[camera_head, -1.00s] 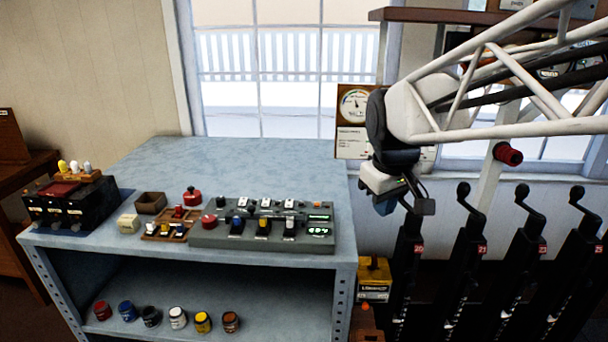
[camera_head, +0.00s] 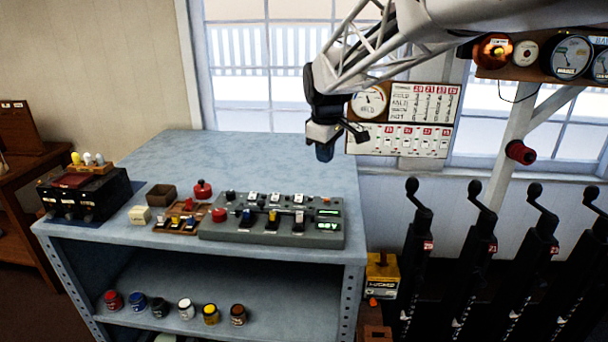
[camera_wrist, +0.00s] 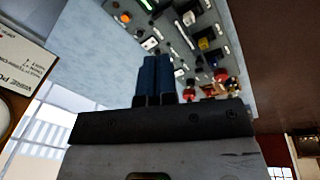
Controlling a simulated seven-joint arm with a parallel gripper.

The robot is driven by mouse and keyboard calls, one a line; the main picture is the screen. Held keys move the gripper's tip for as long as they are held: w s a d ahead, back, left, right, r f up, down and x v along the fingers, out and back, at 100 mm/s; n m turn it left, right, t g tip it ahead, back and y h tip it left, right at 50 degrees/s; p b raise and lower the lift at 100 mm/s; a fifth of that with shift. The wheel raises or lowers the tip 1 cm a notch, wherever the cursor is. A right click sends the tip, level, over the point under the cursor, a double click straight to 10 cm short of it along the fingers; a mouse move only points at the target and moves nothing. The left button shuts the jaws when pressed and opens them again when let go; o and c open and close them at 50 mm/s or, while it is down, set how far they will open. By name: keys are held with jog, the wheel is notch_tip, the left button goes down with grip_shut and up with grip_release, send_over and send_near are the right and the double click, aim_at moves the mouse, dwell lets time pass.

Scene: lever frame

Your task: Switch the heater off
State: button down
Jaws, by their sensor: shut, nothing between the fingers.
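A grey control panel (camera_head: 275,238) lies on the blue-grey bench, with blue (camera_head: 247,217), yellow (camera_head: 272,219) and white (camera_head: 298,219) handled switches along its front. A red knob (camera_head: 219,215) is at its left end and green displays (camera_head: 328,227) are at its right. I cannot read which control is labelled for the heater. My gripper (camera_head: 325,152) hangs above and behind the panel's right end, shut, empty and apart from it. In the wrist view its dark blue fingers (camera_wrist: 155,60) are together, with the panel beyond them.
The bench top (camera_head: 200,150) is clear behind the panel. A small brown switch tray (camera_head: 178,222), a red button (camera_head: 203,189), an open box (camera_head: 161,195) and a black unit (camera_head: 90,198) stand to the left. Tall black levers (camera_head: 418,255) stand right of the bench. A wall board (camera_head: 405,140) hangs behind.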

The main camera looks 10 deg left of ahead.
aim_at(276, 197)
jog(key=w+a+f+n, duration=0.2)
jog(key=w+a, duration=0.4)
jog(key=a, duration=0.1)
jog(key=w+a+f+n, duration=0.3)
jog(key=w+a, duration=0.3)
jog(key=a, duration=0.2)
jog(key=shift+w+a, duration=0.15)
jog(key=shift+w, duration=0.05)
jog(key=shift+f, duration=0.2)
jog(key=f, duration=0.4)
jog(key=w+f, duration=0.1)
jog(key=f, duration=0.8)
jog(key=shift+w+f, duration=0.3)
jog(key=shift+f, duration=0.1)
jog(key=shift+f, duration=0.25)
jog(key=shift+s, duration=0.15)
jog(key=shift+s+r, duration=0.15)
jog(key=shift+s, duration=0.4)
